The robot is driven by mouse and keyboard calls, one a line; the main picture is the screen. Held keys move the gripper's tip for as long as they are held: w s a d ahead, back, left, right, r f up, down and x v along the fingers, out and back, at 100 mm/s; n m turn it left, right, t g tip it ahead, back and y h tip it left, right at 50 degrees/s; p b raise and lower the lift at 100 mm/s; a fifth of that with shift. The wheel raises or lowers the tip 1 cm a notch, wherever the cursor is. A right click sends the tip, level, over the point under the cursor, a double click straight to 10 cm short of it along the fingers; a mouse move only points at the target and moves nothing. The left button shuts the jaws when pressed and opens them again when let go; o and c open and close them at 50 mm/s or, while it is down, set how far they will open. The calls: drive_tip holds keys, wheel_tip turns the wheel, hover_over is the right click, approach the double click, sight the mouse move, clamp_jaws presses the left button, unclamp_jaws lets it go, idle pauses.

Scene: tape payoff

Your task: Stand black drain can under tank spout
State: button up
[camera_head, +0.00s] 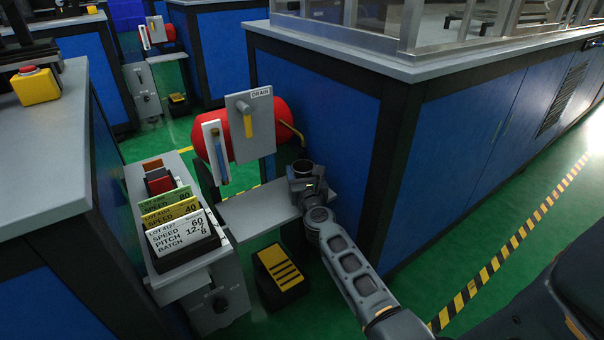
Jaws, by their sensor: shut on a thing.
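The red tank (279,122) is mounted behind a grey plate marked DRAIN, which carries a yellow lever (248,125). A thin brownish spout (294,131) curves out of the tank's right side and points down. The black drain can (302,166) is upright, with its open rim just below the spout's end in the picture. My gripper (305,186) is shut on the can from the front right and hides most of its lower part. I cannot tell whether the can's base touches the grey shelf (245,211) below.
A grey stand (225,275) with lot cards (180,228) is at the left of the shelf. A black-and-yellow pedal (281,270) is on the floor below. A blue-panelled cabinet (322,137) rises close behind and right of my gripper.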

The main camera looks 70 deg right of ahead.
drive_tip(key=o, duration=1)
drive_tip(key=shift+f, duration=0.1)
drive_tip(key=shift+o, duration=0.2)
drive_tip(key=shift+a+r+p, duration=0.1)
drive_tip(key=shift+r+p, duration=0.15)
drive_tip(key=shift+p, duration=0.05)
drive_tip(key=s+a+r+n+t+y, duration=0.1)
drive_tip(key=s+a+n+t+y, duration=0.1)
drive_tip(key=s+a+n, duration=0.6)
drive_tip(key=s+a+n+t+y, duration=0.1)
drive_tip(key=s+a+n+y, duration=0.15)
drive_tip(key=a+n, duration=0.65)
drive_tip(key=s+a+r+n+t+y, duration=0.15)
drive_tip(key=s+a+n, duration=0.4)
drive_tip(key=a, duration=0.75)
drive_tip(key=s+a+r+n+y, duration=0.4)
drive_tip(key=s+a+n, duration=0.2)
drive_tip(key=n, duration=0.6)
drive_tip(key=s+a+r+n+y, duration=0.4)
drive_tip(key=s+a+n, duration=0.3)
drive_tip(key=n, duration=0.5)
drive_tip(key=shift+r+y+p, duration=0.3)
drive_tip(key=shift+r, duration=0.25)
